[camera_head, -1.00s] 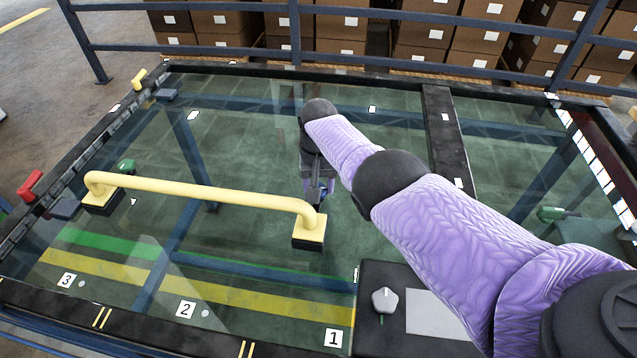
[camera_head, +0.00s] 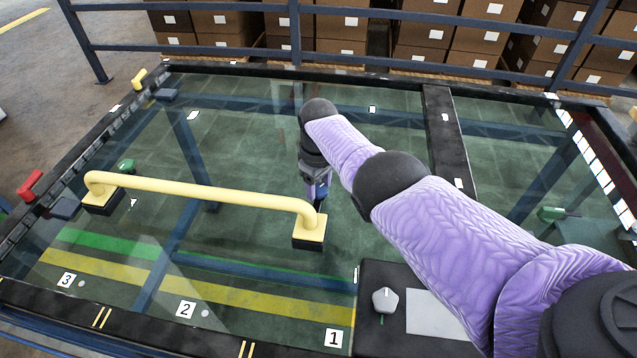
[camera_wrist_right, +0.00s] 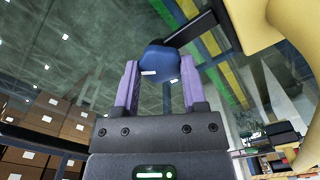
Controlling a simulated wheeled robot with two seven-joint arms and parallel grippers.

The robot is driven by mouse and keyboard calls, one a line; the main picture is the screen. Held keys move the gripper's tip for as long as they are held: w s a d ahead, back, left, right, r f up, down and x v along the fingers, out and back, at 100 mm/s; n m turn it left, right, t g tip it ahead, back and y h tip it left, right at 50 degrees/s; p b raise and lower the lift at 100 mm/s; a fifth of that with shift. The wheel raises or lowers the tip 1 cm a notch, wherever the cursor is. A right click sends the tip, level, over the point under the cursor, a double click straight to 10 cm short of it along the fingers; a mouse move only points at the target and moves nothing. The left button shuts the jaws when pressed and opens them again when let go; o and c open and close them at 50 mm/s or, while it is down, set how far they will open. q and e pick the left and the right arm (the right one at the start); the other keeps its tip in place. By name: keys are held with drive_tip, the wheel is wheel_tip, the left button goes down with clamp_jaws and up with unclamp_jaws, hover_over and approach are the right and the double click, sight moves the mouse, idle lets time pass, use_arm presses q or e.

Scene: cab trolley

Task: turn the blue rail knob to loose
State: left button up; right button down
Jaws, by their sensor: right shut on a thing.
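The blue knob (camera_wrist_right: 159,60) shows in the right wrist view, between the purple fingers of my right gripper (camera_wrist_right: 160,72). Small white marks show near its lower edge. My right gripper is shut on it. In the head view my right gripper (camera_head: 318,190) points down beside the right end of the yellow handrail, and the knob is mostly hidden there by the fingers. Whether the knob stands at loose cannot be read. My left gripper is not in view.
The yellow handrail (camera_head: 205,193) stands on dark feet close left of my gripper; it also fills the upper right of the wrist view (camera_wrist_right: 245,22). A grey knob (camera_head: 384,300) sits on a dark panel in front. A blue guard rail (camera_head: 400,55) and boxes are behind.

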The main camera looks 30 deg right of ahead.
sight(319, 188)
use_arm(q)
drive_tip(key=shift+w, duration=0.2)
use_arm(e)
drive_tip(key=shift+r+n, duration=0.1)
drive_tip(key=shift+n, duration=0.3)
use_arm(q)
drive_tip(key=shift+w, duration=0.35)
use_arm(e)
drive_tip(key=shift+c, duration=0.8)
unclamp_jaws()
wheel_tip(319, 188, up, 5)
drive_tip(key=p, duration=0.4)
drive_tip(key=shift+r, duration=0.2)
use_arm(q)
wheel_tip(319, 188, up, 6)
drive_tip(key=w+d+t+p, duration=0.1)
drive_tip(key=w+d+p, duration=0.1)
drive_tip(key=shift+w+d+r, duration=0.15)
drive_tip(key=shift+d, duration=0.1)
use_arm(e)
wheel_tip(319, 188, up, 4)
drive_tip(key=shift+r, duration=0.2)
